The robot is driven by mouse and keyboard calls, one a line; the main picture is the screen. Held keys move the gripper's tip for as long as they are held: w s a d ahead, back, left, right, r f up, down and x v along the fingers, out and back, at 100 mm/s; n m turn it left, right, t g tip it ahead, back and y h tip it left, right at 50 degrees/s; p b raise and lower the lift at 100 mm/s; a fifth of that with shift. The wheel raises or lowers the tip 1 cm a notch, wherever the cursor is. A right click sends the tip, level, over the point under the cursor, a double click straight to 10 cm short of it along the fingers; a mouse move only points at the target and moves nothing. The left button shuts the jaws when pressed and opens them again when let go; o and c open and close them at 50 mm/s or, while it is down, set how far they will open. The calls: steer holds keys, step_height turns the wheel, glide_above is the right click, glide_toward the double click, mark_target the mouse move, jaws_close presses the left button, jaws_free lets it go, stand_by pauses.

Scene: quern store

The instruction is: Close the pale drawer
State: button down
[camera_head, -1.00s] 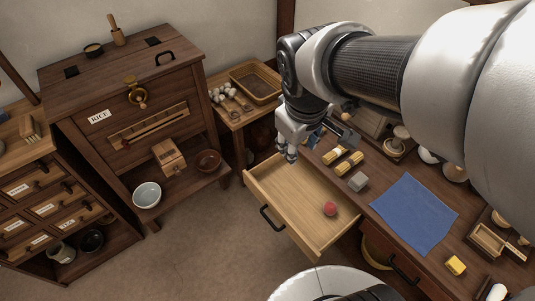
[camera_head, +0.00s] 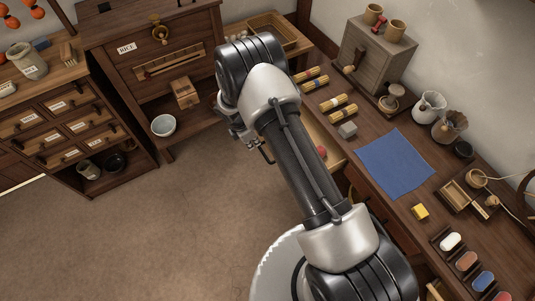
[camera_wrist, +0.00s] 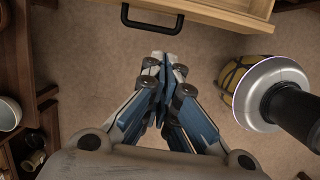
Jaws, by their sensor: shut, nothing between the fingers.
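The pale drawer (camera_head: 337,158) stands open under the right-hand bench. My arm hides most of it in the head view, and only a strip with a red ball (camera_head: 321,151) inside shows. In the wrist view the drawer's front (camera_wrist: 228,14) crosses the top, with its black handle (camera_wrist: 152,20) facing my gripper. My gripper (camera_wrist: 163,60) is shut and empty, a little in front of the handle and apart from it in the picture. In the head view the gripper is mostly hidden by my arm. How far the drawer is out cannot be told.
The bench holds a blue cloth (camera_head: 396,163), a grey block (camera_head: 348,130) and several yellow rolls. A wooden cabinet (camera_head: 110,70) and a small-drawer unit (camera_head: 60,125) stand at the left. The floor (camera_head: 160,225) in front is clear.

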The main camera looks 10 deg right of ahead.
steer(key=d+b+x, duration=0.1)
steer(key=x, duration=0.3)
steer(key=b+x, duration=0.1)
steer(key=x, duration=0.3)
steer(key=d+b+x, duration=0.1)
steer(key=b+x, duration=0.1)
steer(key=x, duration=0.2)
steer(key=shift+w+d+r, duration=0.1)
steer(key=shift+d+r, duration=0.1)
steer(key=shift+d, duration=0.1)
steer(key=shift+w+d, duration=0.1)
steer(key=shift+d, duration=0.2)
steer(key=shift+d, duration=0.15)
